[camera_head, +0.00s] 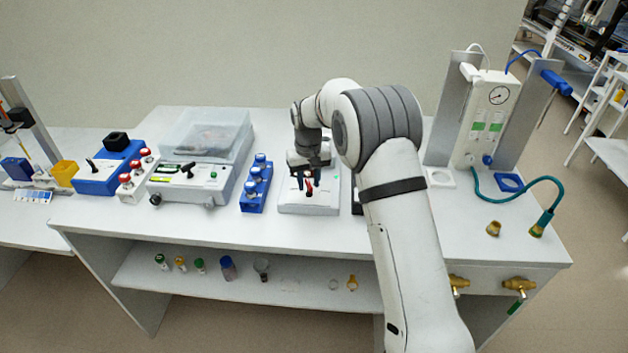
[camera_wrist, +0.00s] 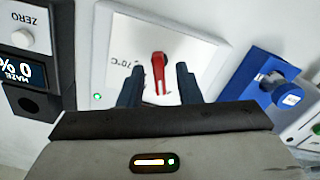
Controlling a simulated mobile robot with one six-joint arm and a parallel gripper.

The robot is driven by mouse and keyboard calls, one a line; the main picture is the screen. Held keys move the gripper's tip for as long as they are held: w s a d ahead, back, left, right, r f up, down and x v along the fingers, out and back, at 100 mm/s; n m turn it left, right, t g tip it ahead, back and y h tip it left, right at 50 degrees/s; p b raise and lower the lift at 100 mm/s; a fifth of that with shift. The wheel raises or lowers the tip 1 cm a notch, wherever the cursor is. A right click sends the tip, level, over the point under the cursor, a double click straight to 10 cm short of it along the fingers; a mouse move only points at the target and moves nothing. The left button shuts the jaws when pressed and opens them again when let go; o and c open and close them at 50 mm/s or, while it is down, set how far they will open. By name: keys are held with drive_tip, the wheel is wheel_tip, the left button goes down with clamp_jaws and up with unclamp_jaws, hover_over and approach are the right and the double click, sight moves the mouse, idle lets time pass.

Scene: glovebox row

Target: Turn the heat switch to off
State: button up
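The heat switch is a red lever (camera_wrist: 158,68) on a white panel (camera_wrist: 120,45) marked "70°C". In the wrist view the lever runs roughly up and down, and a small green light (camera_wrist: 97,96) glows on the panel. My gripper (camera_wrist: 160,82) is open, with one dark finger on each side of the lever and a gap on both sides. In the head view my gripper (camera_head: 307,182) is over the white unit (camera_head: 308,208), and a bit of the red lever (camera_head: 310,186) shows between the fingers. Any contact and the off marking cannot be made out.
A blue rack with blue-capped vials (camera_head: 255,190) stands close left of the unit. A dark device with a display (camera_wrist: 30,70) is close on its other side. A clear-lidded box (camera_head: 205,140) stands farther left, and a gauge panel (camera_head: 490,115) at the right.

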sight(309, 183)
drive_tip(key=shift+w+r, duration=0.1)
drive_tip(key=shift+r, duration=0.05)
wheel_tip(309, 183, up, 7)
drive_tip(key=shift+f+b, duration=0.1)
drive_tip(key=shift+b, duration=0.45)
drive_tip(key=shift+r, duration=0.4)
